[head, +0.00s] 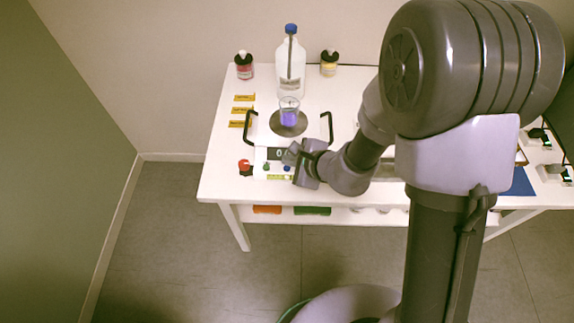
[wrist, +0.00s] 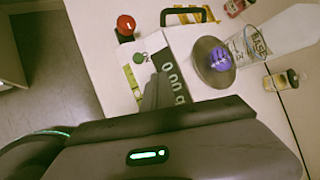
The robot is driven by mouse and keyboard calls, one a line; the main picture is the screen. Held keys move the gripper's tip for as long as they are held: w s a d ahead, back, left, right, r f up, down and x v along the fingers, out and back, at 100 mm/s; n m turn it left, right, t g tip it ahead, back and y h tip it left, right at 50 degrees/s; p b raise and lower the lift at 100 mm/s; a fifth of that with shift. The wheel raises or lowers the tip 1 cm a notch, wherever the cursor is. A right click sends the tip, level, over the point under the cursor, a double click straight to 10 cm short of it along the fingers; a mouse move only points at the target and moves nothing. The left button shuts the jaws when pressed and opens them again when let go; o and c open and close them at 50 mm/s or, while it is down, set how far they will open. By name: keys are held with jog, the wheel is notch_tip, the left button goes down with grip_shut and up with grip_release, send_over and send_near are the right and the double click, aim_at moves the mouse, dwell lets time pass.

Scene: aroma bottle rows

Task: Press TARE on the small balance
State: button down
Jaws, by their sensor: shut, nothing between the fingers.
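The white balance (head: 262,137) stands on the table with a dark round pan and two black side handles. A glass beaker (head: 289,118) of violet liquid rests on the pan. On the balance's front are a dark display (head: 275,154), a green button (head: 266,167) and a blue button (head: 287,168). In the wrist view the display (wrist: 172,83) shows zeros, with the green button (wrist: 140,57) beside it. My gripper (head: 289,156) is shut and empty over the right part of the front panel. In the wrist view its fingers (wrist: 152,95) hide part of the panel. I cannot tell whether they touch it.
A red knob (head: 244,166) stands left of the balance; it also shows in the wrist view (wrist: 126,25). A large clear bottle (head: 291,70) stands behind, between two small dark-capped bottles (head: 244,66) (head: 329,64). Yellow labels (head: 242,110) lie at left.

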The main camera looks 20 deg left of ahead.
notch_tip(320, 180, up, 5)
jog(key=p, duration=0.2)
jog(key=shift+f+p, duration=0.2)
jog(key=shift+p, duration=0.2)
dwell(0.3)
notch_tip(320, 180, up, 8)
jog(key=n+y, duration=0.1)
jog(key=n, duration=0.2)
send_over(290, 171)
jog(key=s+d+r+n+g, duration=0.1)
jog(key=s+d+r+n, duration=0.4)
jog(key=s+r, duration=0.5)
jog(key=s+d+r+n+h, duration=0.1)
jog(key=s+d+r+h, duration=0.1)
jog(key=d, duration=0.6)
jog(key=s+d+r+n+t+h, duration=0.1)
jog(key=s+d+h, duration=0.3)
jog(key=d, duration=0.4)
jog(key=shift+s+d+r+n+t+h, duration=0.35)
jog(key=shift+s+r+n, duration=0.25)
jog(key=shift+n, duration=0.2)
